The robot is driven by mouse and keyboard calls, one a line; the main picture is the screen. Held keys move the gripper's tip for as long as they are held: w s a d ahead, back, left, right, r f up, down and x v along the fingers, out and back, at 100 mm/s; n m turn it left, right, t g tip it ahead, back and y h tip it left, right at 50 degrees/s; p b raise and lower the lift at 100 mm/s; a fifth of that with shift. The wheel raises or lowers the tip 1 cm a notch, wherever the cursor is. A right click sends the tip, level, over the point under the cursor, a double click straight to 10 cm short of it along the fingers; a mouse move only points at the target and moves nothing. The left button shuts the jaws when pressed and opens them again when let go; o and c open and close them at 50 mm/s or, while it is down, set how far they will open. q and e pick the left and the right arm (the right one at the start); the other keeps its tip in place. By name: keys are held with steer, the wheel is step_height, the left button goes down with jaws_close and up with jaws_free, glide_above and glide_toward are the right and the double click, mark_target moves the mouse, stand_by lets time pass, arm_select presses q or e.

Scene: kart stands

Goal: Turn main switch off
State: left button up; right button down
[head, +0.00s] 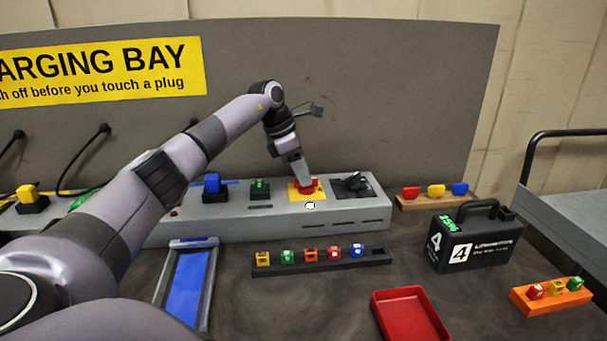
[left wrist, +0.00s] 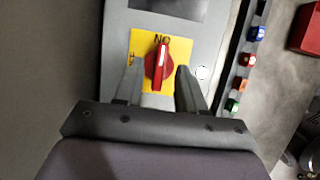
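The main switch is a red rotary knob (head: 313,184) on a yellow plate (head: 294,194), set in the grey console. In the left wrist view the red knob (left wrist: 158,68) has a raised bar with a pale stripe, lined up with the upside-down ON lettering on the yellow plate (left wrist: 140,42). My left gripper (head: 304,180) reaches down over the switch. In the left wrist view its two fingers (left wrist: 158,72) stand open on either side of the knob, with small gaps showing. My right gripper is not in view.
The grey console (head: 230,226) also carries a blue plug (head: 212,184), a green plug (head: 260,187) and a black socket panel (head: 352,187). In front are a rack of colored blocks (head: 320,261), a blue tray (head: 189,287), a red tray (head: 408,313) and a black battery case (head: 475,240).

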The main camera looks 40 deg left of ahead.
arm_select(q)
steer(key=shift+w+d+f, duration=0.15)
steer(key=shift+w+f, duration=0.05)
steer(key=shift+f, duration=0.35)
steer(key=shift+c, duration=0.3)
jaws_close()
